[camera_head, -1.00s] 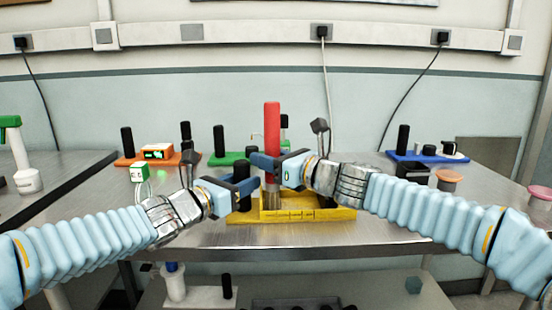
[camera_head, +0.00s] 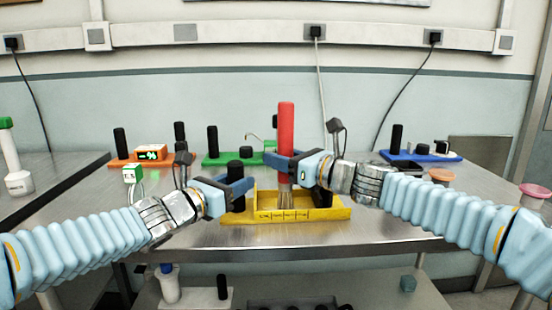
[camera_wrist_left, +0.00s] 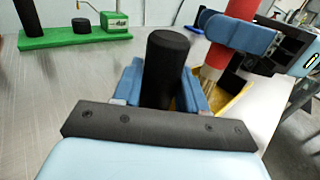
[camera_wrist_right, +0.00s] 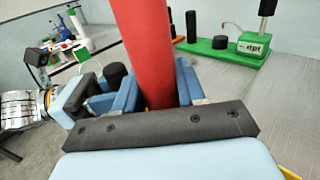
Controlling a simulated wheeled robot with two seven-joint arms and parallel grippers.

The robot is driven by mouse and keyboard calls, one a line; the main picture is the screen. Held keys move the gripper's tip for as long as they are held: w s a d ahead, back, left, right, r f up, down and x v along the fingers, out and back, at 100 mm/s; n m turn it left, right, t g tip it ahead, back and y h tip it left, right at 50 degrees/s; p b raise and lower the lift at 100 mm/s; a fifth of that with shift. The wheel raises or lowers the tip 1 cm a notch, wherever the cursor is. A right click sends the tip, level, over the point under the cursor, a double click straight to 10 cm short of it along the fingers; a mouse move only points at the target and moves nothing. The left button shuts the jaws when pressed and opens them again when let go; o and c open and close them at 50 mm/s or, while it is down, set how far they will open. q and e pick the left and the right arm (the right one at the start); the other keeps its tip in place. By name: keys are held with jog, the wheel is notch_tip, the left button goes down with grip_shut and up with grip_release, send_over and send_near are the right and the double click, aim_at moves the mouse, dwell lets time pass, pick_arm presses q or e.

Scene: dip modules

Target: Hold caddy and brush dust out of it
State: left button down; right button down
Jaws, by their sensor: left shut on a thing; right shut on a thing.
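The yellow caddy (camera_head: 265,206) sits on the metal table, with a black post handle (camera_head: 236,172) at its left end. My left gripper (camera_head: 238,188) is shut on that post, which shows between its fingers in the left wrist view (camera_wrist_left: 165,65). My right gripper (camera_head: 285,165) is shut on the red handle of the brush (camera_head: 286,125), also in the right wrist view (camera_wrist_right: 145,50). The brush is upright, its pale bristles (camera_head: 285,196) reaching down inside the caddy tray. Whether they touch the floor, and any dust inside, cannot be told.
An orange module (camera_head: 150,155) and a green module (camera_head: 220,160) stand at the back left. A blue module (camera_head: 425,157) stands at the back right, with an orange-topped container (camera_head: 440,176) near it. The table's front edge (camera_head: 370,247) lies just before the caddy.

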jog(key=shift+s+d, duration=0.85)
jog(key=shift+d, duration=1.2)
jog(key=shift+w+a+f, duration=0.1)
jog(key=shift+w+a, duration=0.2)
jog(key=shift+a, duration=0.45)
jog(key=shift+w+a, duration=0.25)
jog(key=shift+a, duration=0.55)
jog(key=shift+w+a+f, duration=0.1)
jog(key=shift+w+a, duration=0.2)
jog(key=shift+a, duration=0.45)
jog(key=a, duration=0.3)
jog(key=shift+a+r, duration=0.15)
jog(key=shift+a, duration=0.1)
dwell(1.9)
jog(key=shift+d, duration=0.1)
